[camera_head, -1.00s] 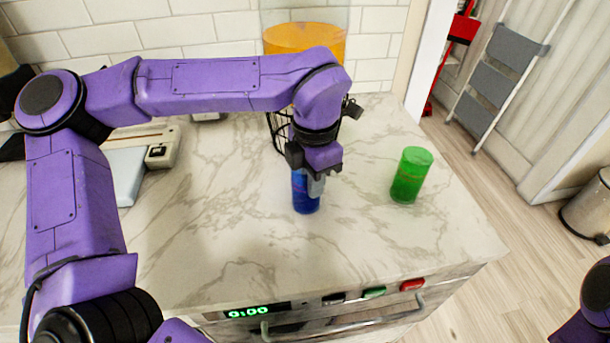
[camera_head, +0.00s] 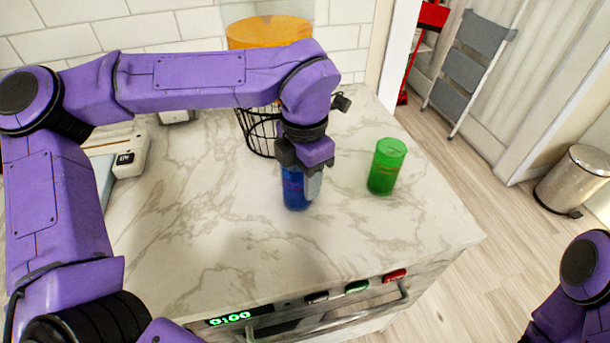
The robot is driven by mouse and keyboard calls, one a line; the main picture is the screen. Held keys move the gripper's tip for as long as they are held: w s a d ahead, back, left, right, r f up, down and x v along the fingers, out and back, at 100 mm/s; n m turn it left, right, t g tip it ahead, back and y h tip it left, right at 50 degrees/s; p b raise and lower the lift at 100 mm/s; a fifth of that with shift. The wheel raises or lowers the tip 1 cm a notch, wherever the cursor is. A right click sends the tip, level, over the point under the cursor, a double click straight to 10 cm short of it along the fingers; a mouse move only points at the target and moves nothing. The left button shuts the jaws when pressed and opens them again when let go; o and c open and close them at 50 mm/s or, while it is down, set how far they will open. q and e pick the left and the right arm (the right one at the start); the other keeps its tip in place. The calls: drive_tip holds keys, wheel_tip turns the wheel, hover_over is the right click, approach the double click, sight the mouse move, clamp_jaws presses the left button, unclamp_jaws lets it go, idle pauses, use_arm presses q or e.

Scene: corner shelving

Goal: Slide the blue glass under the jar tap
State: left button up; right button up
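The blue glass (camera_head: 294,192) stands upright on the marble counter, near the middle of the picture. My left gripper (camera_head: 304,180) is right at the glass, its fingers pointing down over its upper part and hiding some of it. One grey finger lies in front of the glass; I cannot tell whether the fingers press on it. The jar (camera_head: 268,33) with orange liquid stands behind on a black wire stand (camera_head: 259,132).
A green glass (camera_head: 386,166) stands upright to the right of the blue one. A white device (camera_head: 128,157) lies at the left. The marble counter (camera_head: 215,235) is clear in front, above an oven front with a handle (camera_head: 330,318).

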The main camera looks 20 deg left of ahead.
use_arm(q)
drive_tip(key=shift+r, duration=0.1)
wheel_tip(320, 180, up, 10)
drive_tip(key=shift+r, duration=0.2)
idle(0.5)
